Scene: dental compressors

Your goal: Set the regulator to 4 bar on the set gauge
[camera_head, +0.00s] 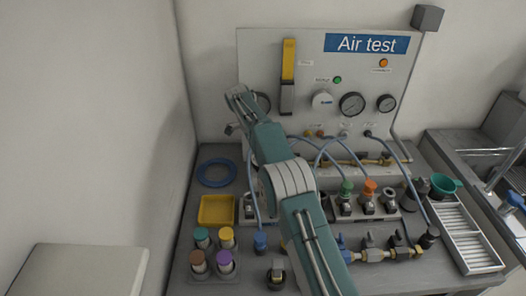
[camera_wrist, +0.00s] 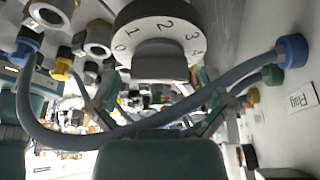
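A light grey dial knob (camera_wrist: 158,40) marked 0 to 4 fills the top centre of the wrist view. My gripper (camera_wrist: 156,84) shows there with its two teal fingers apart, one toward each side below the knob; contact is not clear. In the head view my arm reaches up and left to the panel, and its end hides part of a gauge (camera_head: 263,103). A large round gauge (camera_head: 352,104) and a smaller gauge (camera_head: 386,103) are on the panel; their needles are too small to read. A white round fitting (camera_head: 322,99) sits left of them.
A blue hose (camera_wrist: 110,134) loops across the wrist view in front of my fingers. A yellow flow tube (camera_head: 288,62) is on the panel. Valves, hoses, a yellow tray (camera_head: 216,210) and a ribbed white tray (camera_head: 466,236) crowd the bench.

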